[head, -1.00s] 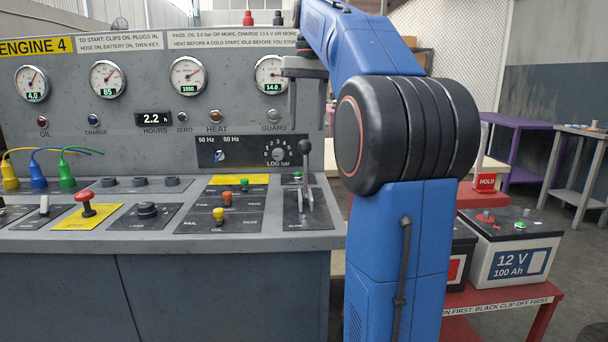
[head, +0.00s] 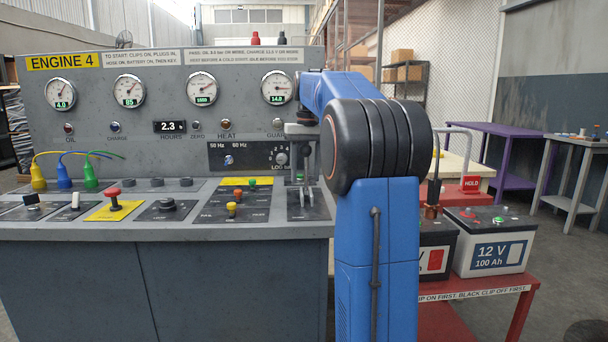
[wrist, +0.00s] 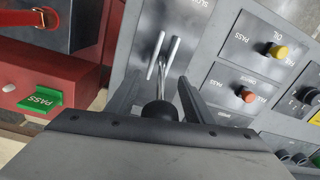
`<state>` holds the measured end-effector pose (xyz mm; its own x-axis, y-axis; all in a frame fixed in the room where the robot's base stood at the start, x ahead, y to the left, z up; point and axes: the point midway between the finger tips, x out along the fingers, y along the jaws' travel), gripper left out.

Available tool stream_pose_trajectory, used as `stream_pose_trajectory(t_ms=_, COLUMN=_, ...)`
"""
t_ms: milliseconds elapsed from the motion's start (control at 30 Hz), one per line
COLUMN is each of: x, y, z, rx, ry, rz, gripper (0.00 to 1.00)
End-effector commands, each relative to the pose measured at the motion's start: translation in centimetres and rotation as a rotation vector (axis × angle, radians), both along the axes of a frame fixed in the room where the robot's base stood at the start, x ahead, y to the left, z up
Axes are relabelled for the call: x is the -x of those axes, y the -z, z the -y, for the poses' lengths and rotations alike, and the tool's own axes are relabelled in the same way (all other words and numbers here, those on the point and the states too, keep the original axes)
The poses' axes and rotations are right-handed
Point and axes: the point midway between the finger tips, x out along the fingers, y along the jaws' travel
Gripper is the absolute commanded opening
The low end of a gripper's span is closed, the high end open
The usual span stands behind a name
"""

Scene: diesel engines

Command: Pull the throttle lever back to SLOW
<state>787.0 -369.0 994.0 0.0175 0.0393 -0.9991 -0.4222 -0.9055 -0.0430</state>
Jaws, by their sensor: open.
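The throttle lever stands in its slotted plate (head: 308,208) at the right end of the console. In the wrist view its black knob (wrist: 160,111) and thin metal shaft (wrist: 161,66) show beside two pale slot rails, with a SLOW label (wrist: 203,5) at the top edge. My gripper (head: 303,168) points down over the lever. In the wrist view my gripper (wrist: 160,82) is open, with one finger on each side of the knob and a visible gap to each. In the head view the knob is mostly hidden behind the fingers.
A red mushroom button (head: 113,197) and yellow (head: 232,209), orange and green knobs stand on the console left of the lever. The instrument panel (head: 100,125) rises behind. Batteries (head: 495,243) sit on a red stand at the right.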

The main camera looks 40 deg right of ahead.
Motion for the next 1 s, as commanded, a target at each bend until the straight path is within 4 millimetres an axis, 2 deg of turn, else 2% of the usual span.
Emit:
stream_pose_trajectory(t_ms=267, x=-0.04, y=0.09, z=0.05, rx=0.0, ry=0.0, rz=0.0, gripper=0.47)
stream_pose_trajectory(t_ms=467, x=-0.03, y=0.06, z=0.05, rx=0.0, ry=0.0, rz=0.001, gripper=0.0)
stream_pose_trajectory(t_ms=767, x=0.15, y=-0.1, z=-0.09, rx=0.014, ry=0.0, rz=0.02, gripper=0.0)
stream_pose_trajectory(t_ms=1000, x=0.84, y=-0.33, z=-0.57, rx=0.076, ry=0.0, rz=0.103, gripper=0.0)
